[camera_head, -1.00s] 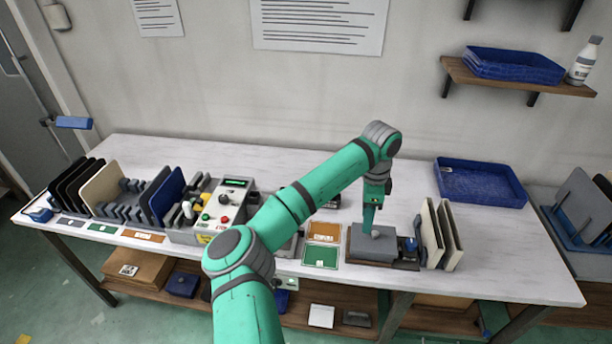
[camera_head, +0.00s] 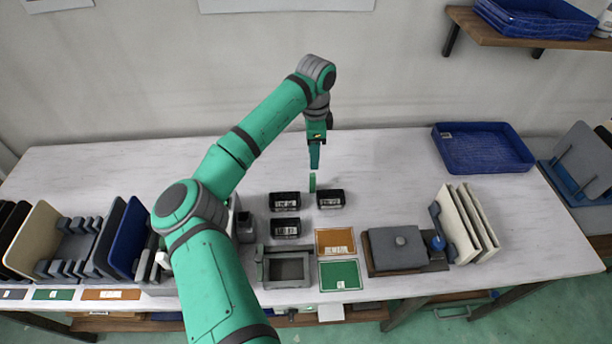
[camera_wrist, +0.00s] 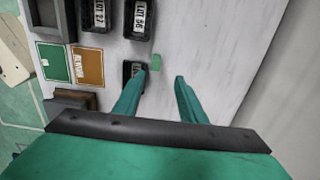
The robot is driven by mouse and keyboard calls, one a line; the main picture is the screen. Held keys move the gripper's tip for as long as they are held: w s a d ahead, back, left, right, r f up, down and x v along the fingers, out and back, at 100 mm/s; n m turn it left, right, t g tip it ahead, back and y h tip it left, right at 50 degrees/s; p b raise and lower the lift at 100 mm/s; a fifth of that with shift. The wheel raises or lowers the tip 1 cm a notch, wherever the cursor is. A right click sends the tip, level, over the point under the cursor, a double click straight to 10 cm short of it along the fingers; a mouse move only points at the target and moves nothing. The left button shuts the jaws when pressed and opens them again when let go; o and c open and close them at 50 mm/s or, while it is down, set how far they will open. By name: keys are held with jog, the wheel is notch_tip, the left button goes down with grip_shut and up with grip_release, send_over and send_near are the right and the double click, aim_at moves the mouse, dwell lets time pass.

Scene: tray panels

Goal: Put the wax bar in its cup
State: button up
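The wax bar seems to be the small green block (camera_head: 312,183) on the table just behind the black cups; it also shows in the wrist view (camera_wrist: 156,62). Three small black cups with white labels stand near it: rear left (camera_head: 285,201), right (camera_head: 330,199) and front left (camera_head: 285,228). I cannot tell which cup is the bar's. My gripper (camera_head: 315,163) points down above the bar, apart from it. In the wrist view my gripper (camera_wrist: 155,85) has its fingers spread with nothing between them; the left finger partly covers the right cup (camera_wrist: 133,70).
A grey frame (camera_head: 286,267), an orange card (camera_head: 335,241) and a green card (camera_head: 340,275) lie in front. A grey block with a knob (camera_head: 396,248) and upright panels (camera_head: 465,225) stand right. A blue tray (camera_head: 482,148) is at the back right. The table behind the bar is clear.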

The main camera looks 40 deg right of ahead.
aim_at(312, 175)
notch_tip(312, 175, down, 4)
jog(key=shift+s+a+r, duration=0.1)
jog(key=shift+r, duration=0.05)
jog(key=shift+s+d+f, duration=0.2)
jog(key=shift+s+f, duration=0.15)
jog(key=shift+f, duration=0.1)
jog(key=shift+w+a+f, duration=0.1)
jog(key=shift+a+f, duration=0.15)
jog(key=shift+f, duration=1)
jog(key=shift+a+f, duration=0.2)
jog(key=shift+f, duration=1.05)
grip_shut()
